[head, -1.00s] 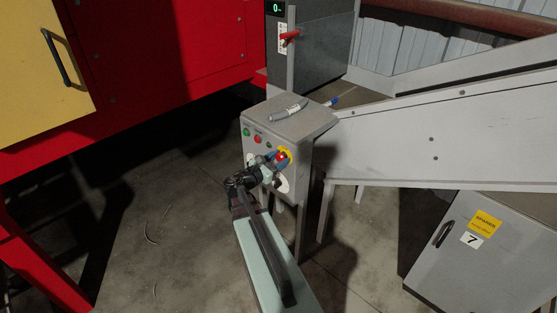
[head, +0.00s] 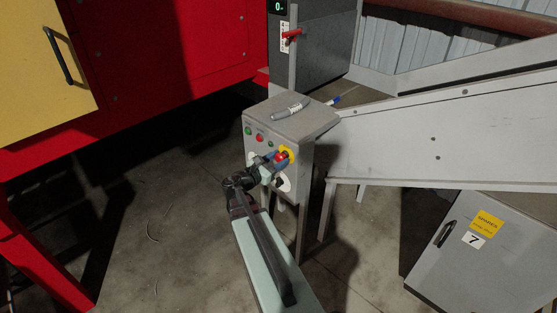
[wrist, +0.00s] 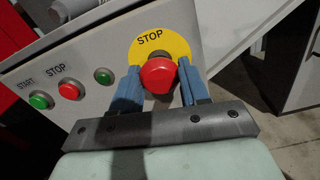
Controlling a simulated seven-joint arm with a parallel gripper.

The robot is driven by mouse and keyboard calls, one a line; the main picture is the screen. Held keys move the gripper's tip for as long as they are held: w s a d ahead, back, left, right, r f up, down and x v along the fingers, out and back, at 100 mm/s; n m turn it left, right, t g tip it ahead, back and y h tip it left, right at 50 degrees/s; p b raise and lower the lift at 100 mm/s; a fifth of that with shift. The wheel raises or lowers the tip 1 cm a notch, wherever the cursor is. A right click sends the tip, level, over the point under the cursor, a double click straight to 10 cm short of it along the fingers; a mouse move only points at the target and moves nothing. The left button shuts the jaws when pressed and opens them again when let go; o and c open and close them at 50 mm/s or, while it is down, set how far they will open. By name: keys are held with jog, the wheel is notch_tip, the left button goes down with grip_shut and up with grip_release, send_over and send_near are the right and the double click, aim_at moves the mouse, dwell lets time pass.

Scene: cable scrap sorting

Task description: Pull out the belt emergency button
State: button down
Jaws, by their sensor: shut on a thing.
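The belt emergency button (wrist: 158,77) is a red mushroom head on a dark stem. It sits on a round yellow plate (wrist: 143,46) marked STOP, on the front of a grey control box (head: 300,172). The button also shows in the head view (head: 281,156), partly covered by my gripper. My gripper (wrist: 158,80) has blue fingers, one on each side of the red head, and is shut on it. A short dark length of stem shows between the head and the plate.
A green START button (wrist: 40,100), a red STOP button (wrist: 70,89) and another green button (wrist: 103,76) sit left of the plate. A grey marker-like item (head: 287,113) lies on top of the box. A conveyor side (head: 440,130) is at the right.

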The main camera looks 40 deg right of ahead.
jog(key=c, duration=0.6)
grip_release()
jog(key=shift+a, duration=0.1)
jog(key=a, duration=1.4)
jog(key=shift+d, duration=0.1)
